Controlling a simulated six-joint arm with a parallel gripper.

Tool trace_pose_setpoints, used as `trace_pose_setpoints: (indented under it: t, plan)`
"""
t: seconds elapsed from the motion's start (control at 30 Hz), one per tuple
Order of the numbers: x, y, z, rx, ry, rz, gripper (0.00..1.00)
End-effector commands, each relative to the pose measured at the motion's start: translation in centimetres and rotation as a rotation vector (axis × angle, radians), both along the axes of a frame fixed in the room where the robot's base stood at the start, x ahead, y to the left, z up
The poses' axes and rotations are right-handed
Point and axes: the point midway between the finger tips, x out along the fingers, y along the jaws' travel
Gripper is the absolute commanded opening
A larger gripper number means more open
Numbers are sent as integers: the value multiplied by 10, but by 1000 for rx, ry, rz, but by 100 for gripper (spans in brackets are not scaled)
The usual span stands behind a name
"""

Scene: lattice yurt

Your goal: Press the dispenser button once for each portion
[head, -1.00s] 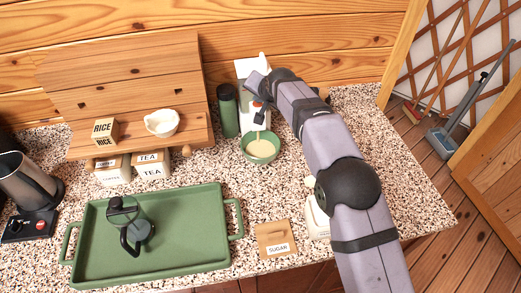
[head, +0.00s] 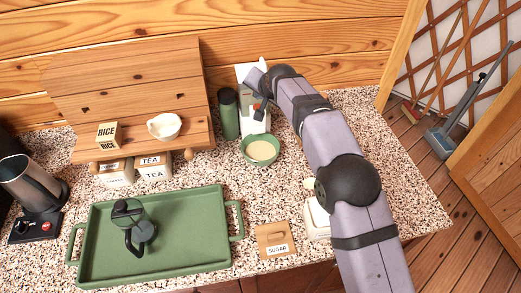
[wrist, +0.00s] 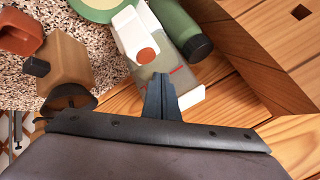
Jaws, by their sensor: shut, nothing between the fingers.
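The white dispenser (head: 243,71) stands at the back of the counter, partly hidden by my arm in the head view. In the wrist view the dispenser (wrist: 131,32) shows its round orange-red button (wrist: 147,55). My gripper (wrist: 157,76) is shut and empty, its fingertips close to the button; they look slightly apart from it. In the head view my gripper (head: 260,102) is small and dark in front of the dispenser. A green bowl (head: 247,157) below holds pale contents, and no stream falls into it. The bowl's edge (wrist: 93,10) shows in the wrist view.
A dark green flask (head: 229,114) stands close left of the dispenser. A wooden shelf (head: 130,75) holds a rice box and white cup. A sugar packet (head: 272,239) lies near the front.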

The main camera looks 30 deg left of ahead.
Motion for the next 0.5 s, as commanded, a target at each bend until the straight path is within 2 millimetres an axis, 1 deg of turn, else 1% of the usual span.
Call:
trace_pose_setpoints:
  t: [0.03,0.3,0.5]
  plan:
    - [0,0,10,0,0,0,0]
    - [0,0,33,0,0,0,0]
    - [0,0,40,-1,1,0,0]
